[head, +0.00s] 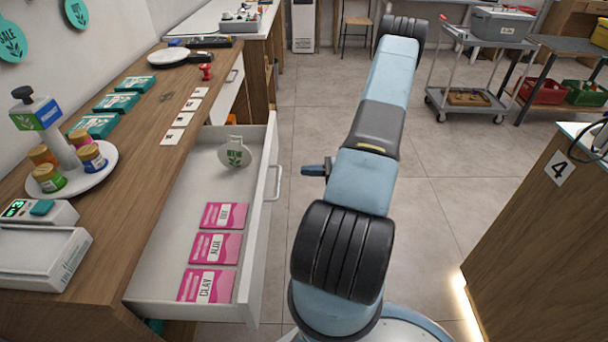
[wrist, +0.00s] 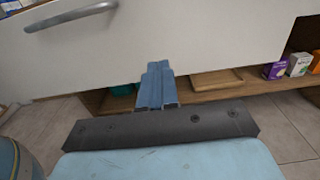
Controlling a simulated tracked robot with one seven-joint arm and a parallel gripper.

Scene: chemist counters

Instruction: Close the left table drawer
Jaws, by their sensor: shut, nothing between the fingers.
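The left table drawer (head: 180,220) is pulled out from the wooden table (head: 100,140). Its white front with a curved grey handle (head: 274,180) faces right. In the wrist view, the drawer front (wrist: 200,40) fills the top, with the handle (wrist: 72,17) at upper left. My gripper (wrist: 157,66) is shut and empty, pointing at the lower part of the front, right of the handle. Whether it touches cannot be told. In the head view, my gripper (head: 305,170) shows right of the handle, partly hidden behind my arm.
A low wooden shelf (wrist: 240,88) with small boxes shows below the drawer front. A counter (head: 550,230) stands at right. Floor (head: 440,170) is clear between, and a trolley (head: 470,70) stands farther back.

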